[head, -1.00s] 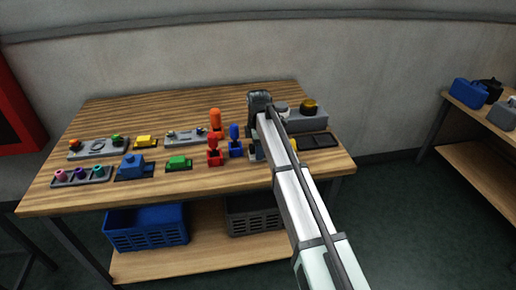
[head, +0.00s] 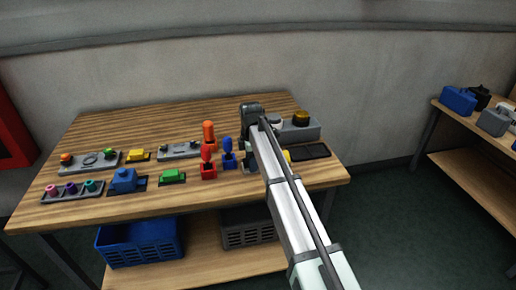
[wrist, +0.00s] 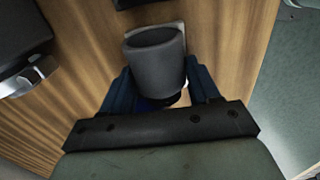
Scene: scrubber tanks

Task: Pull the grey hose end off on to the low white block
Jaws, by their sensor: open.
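The grey hose end (wrist: 155,62) shows in the wrist view as a dark grey, open-topped cylinder between the two blue fingers of my gripper (wrist: 160,80). The fingers are open, one on each side of it; I cannot tell whether either touches it. A pale, whitish piece (wrist: 176,28) shows behind and under the cylinder; I cannot tell whether it is the low white block. In the head view my wrist is over the right part of the table, and my arm hides the fingers and the hose end.
The wooden table (head: 110,200) carries red (head: 208,165) and blue (head: 228,150) upright pieces left of my arm. A grey box with a yellow-brown knob (head: 301,118) and a black tray (head: 310,151) stand right of it. The front left table strip is clear.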

